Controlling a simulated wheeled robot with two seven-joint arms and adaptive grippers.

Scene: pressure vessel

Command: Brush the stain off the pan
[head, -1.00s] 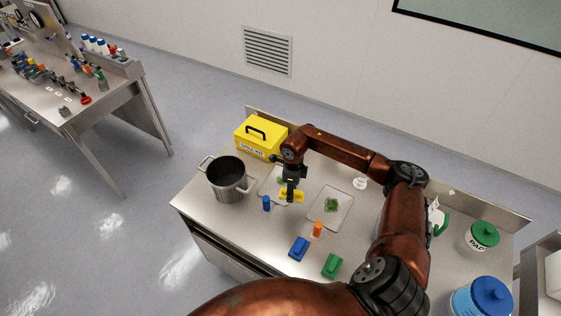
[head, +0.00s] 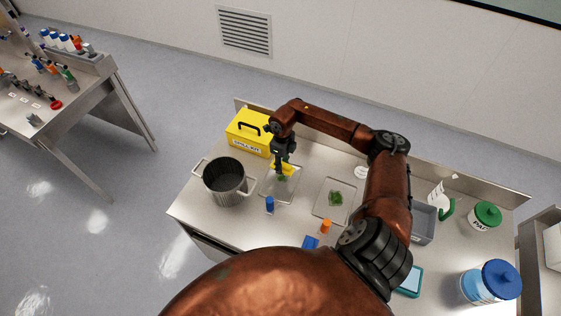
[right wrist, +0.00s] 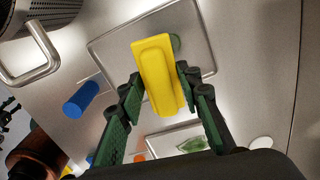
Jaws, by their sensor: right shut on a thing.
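My right gripper (head: 284,174) is shut on a yellow brush (head: 290,169), over the back part of the left shallow metal pan (head: 290,190). In the right wrist view the brush (right wrist: 158,65) sits between the two green fingers (right wrist: 159,75). I cannot tell whether the brush touches the pan. A second pan (head: 347,214), to the right, has a green patch (head: 336,198) on it. My left gripper is not in view.
A steel pot (head: 224,181) stands just left of the pan, with a yellow spill kit box (head: 246,132) behind. A grey bin (head: 423,222) stands at the right.

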